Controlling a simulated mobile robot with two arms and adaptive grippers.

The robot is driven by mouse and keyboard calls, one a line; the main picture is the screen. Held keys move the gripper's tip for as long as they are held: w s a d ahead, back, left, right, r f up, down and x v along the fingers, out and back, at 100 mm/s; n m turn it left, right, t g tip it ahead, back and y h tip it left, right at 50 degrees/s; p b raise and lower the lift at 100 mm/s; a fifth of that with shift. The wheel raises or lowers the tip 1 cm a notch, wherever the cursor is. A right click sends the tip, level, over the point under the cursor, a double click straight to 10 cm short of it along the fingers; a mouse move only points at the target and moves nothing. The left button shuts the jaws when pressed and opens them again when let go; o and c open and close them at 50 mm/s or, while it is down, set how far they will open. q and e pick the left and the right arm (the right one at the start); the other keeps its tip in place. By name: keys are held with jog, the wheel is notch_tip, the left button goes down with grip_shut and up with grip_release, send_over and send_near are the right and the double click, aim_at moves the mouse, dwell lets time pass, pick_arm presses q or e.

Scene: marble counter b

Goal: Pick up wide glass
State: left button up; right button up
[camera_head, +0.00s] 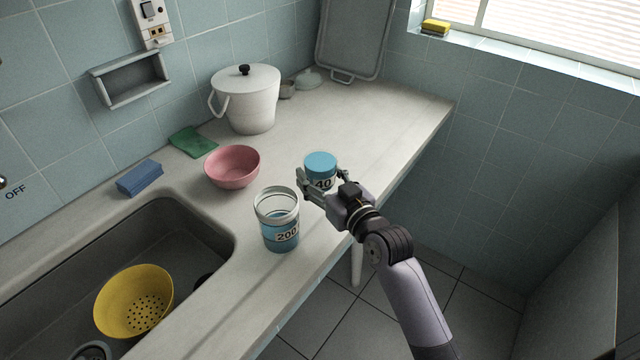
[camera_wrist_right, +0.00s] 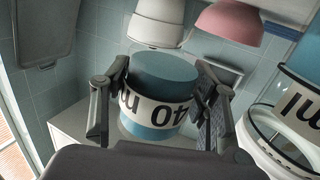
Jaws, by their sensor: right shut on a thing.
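A glass with blue contents and a white band marked 40 (camera_head: 320,161) is between the fingers of my right gripper (camera_head: 323,177). The right wrist view shows the same glass (camera_wrist_right: 160,118) with one finger on each side, shut on it; it looks upright. I cannot tell whether its base touches the counter. A larger glass marked 200 (camera_head: 281,233), with blue contents and a pale rim, stands on the counter to the left and nearer. It also shows in part at the right edge of the right wrist view (camera_wrist_right: 296,112). I cannot tell which is the wide glass. My left gripper is not in view.
A pink bowl (camera_head: 232,167) stands behind the larger glass. A white pot (camera_head: 247,98), green cloth (camera_head: 193,142) and blue sponge (camera_head: 140,178) sit along the wall. A yellow colander (camera_head: 133,300) is in the sink at left. The counter (camera_head: 385,120) is clear toward the back right.

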notch_tip(320, 180, up, 13)
jog(key=p, duration=0.1)
dwell(0.8)
dwell(0.4)
jog(key=s+d+f+m+t+h, duration=0.1)
jog(key=s+d+f+m+h, duration=0.1)
jog(key=s+d, duration=0.4)
jog(key=s+d+f+m+h, duration=0.2)
jog(key=s+d+f+h, duration=0.2)
jog(key=s+d+f, duration=0.3)
jog(key=s+d+f+m+t+h, duration=0.1)
jog(key=s+d+f+m+h, duration=0.1)
jog(key=s+d, duration=0.4)
jog(key=s+f+h, duration=0.1)
jog(key=s+f, duration=0.1)
jog(key=s, duration=0.3)
jog(key=shift+s+d+f+t, duration=0.25)
jog(key=shift+s+d+t, duration=0.05)
jog(key=shift+s, duration=0.05)
jog(key=shift+a, duration=0.1)
